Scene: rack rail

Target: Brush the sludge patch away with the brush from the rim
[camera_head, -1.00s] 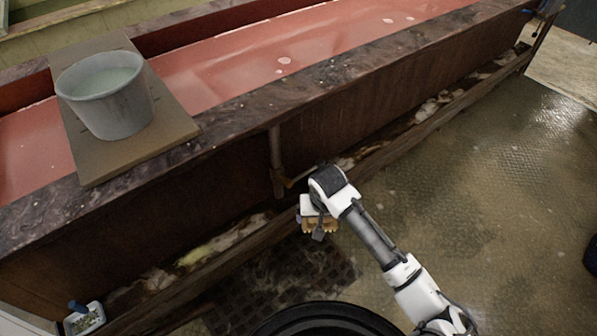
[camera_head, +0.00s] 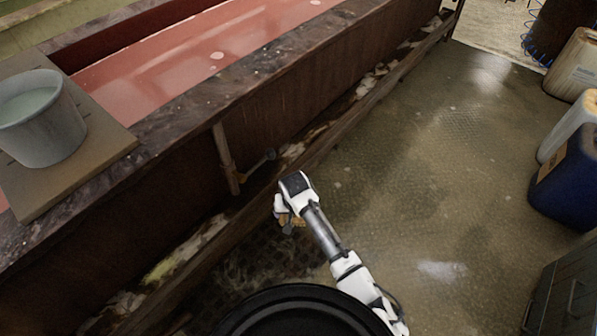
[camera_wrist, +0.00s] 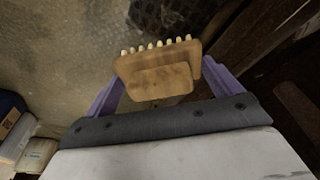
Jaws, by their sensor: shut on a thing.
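My gripper (camera_head: 290,225) is beside the lower front of the long trough, above the floor. In the wrist view my gripper (camera_wrist: 155,90) has its purple fingers shut on the wooden brush (camera_wrist: 160,72). The brush has a block body and a row of pale bristle tufts pointing away from the wrist. In the head view only a small bit of the brush (camera_head: 298,220) shows beside my gripper. The trough's stone rim (camera_head: 190,108) runs from lower left to upper right. I cannot make out the sludge patch for certain in either view.
A grey bucket (camera_head: 42,125) stands on a board (camera_head: 90,168) across the trough. A blue drum (camera_head: 568,180) and pale canisters stand at right. The floor between (camera_head: 430,190) is mostly clear.

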